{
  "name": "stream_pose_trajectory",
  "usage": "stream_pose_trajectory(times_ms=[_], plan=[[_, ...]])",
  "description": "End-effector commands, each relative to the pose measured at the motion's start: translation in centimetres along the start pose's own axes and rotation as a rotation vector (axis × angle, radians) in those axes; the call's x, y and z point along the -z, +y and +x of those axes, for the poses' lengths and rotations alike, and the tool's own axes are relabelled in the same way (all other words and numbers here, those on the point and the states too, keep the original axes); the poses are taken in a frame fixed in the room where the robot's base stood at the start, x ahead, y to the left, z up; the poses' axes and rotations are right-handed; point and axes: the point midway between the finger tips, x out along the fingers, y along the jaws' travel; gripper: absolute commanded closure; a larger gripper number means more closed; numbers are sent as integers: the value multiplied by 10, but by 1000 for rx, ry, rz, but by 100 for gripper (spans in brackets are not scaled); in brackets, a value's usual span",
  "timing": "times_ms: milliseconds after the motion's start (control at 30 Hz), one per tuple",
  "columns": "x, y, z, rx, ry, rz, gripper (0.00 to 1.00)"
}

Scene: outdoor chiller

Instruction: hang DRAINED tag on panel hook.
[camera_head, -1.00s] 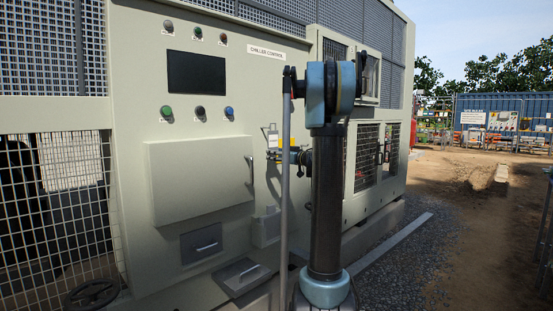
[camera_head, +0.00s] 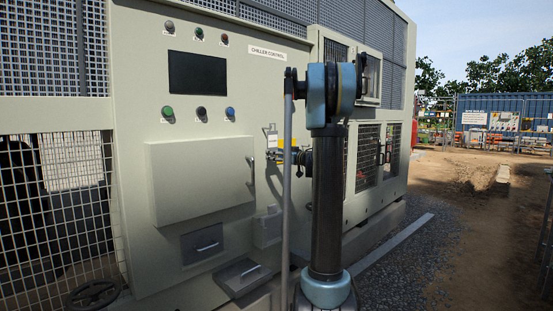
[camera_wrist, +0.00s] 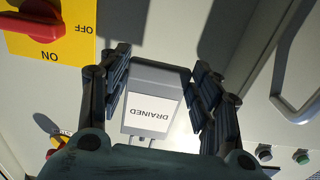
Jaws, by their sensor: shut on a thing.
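The DRAINED tag (camera_wrist: 152,105) is a grey plate with a white label. In the wrist view it sits between the two dark fingers of my gripper (camera_wrist: 165,90), its lettering upside down. My gripper is shut on it. Two thin wire-like strands show at the tag's lower edge, partly cut off by my gripper body. In the head view the tag (camera_head: 271,139) is small and pale, with a thin loop above it, in front of the chiller panel (camera_head: 258,95). My gripper (camera_head: 281,157) is beside it, partly hidden by my arm. I cannot make out the panel hook clearly.
A red rotary switch on a yellow plate (camera_wrist: 60,42) is close beside my gripper in the wrist view. A cabinet door handle (camera_head: 251,172) stands out left of my gripper. An open tray (camera_head: 242,277) juts out low on the panel. Gravel lies to the right.

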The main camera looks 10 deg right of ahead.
Motion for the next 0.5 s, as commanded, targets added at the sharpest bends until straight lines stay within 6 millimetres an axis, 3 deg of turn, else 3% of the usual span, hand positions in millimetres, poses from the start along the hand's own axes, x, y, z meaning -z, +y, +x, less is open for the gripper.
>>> stream_pose_trajectory(times_ms=[500], plan=[[0,0,21,1,0,0,100]])
